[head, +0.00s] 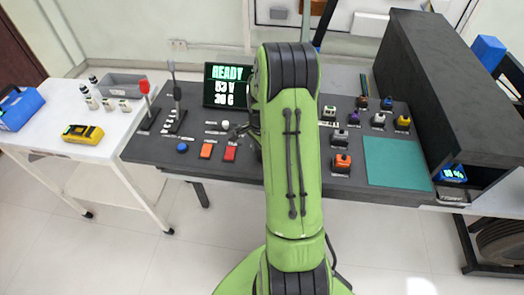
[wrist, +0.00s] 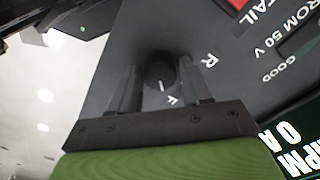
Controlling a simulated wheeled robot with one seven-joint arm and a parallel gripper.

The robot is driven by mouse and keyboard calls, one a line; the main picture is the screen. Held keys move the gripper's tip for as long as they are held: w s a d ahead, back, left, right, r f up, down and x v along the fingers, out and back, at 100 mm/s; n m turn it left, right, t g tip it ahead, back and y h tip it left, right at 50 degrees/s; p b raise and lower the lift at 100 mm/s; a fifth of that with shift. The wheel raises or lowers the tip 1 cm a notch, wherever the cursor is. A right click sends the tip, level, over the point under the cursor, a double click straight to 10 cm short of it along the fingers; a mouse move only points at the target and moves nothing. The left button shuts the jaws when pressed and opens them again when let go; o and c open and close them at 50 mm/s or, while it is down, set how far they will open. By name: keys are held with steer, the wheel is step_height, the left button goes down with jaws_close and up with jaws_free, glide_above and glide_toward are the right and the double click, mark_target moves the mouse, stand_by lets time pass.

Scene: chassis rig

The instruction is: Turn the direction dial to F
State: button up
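The direction dial (wrist: 158,68), a dark round knob, is in the wrist view between the two fingers of my gripper (wrist: 158,78). One finger is on each side of the knob. The fingers stand apart, and I cannot tell whether they touch it. A short white mark shows at the knob's lower edge, close to a white letter F (wrist: 173,100) on the panel. A white R (wrist: 209,62) is to the right, beyond the right finger. Other letters may be hidden by the fingers.
A screen (head: 229,86) reading READY stands at the back of the dark bench (head: 240,185). Levers and red, orange and blue buttons are left of my arm. Several coloured parts and a green mat (head: 396,161) are to the right. A white table (head: 60,150) is at left.

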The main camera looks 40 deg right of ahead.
steer(key=shift+o, duration=1.3)
step_height(320, 180, up, 16)
steer(key=p, duration=0.3)
steer(key=shift+p, duration=0.3)
steer(key=shift+f, duration=0.15)
steer(key=a+r+n+t, duration=0.1)
steer(key=a+r+n, duration=0.3)
steer(key=a+r, duration=0.25)
steer(key=s+a+r+n+t, duration=0.2)
steer(key=s+a+n, duration=0.5)
steer(key=s+a, duration=0.1)
steer(key=s+a+r+n+t, duration=0.2)
steer(key=s+a+n, duration=0.6)
steer(key=a, duration=0.1)
steer(key=shift+r+n+t, duration=0.25)
steer(key=shift+n+t, duration=0.05)
